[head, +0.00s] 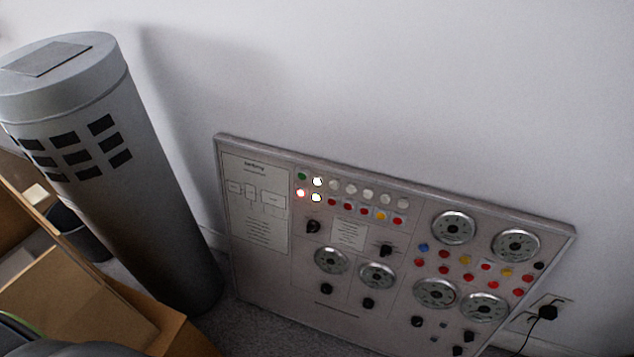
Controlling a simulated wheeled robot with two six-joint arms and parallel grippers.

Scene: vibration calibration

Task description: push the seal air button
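A grey control panel (330,297) leans against the wall at the right of the head view. It carries several round gauges, black knobs and rows of coloured buttons. An upper row holds a green button (302,176), a lit white one (317,182) and several pale ones. The labels are too small to read, so I cannot tell which button is the seal air button. Neither of my grippers is in view.
A tall grey cylinder (150,190) with dark square openings stands left of the panel. Cardboard boxes (85,300) and a dark bin (82,232) are at the lower left. A black plug (547,312) sits in a wall socket at the right.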

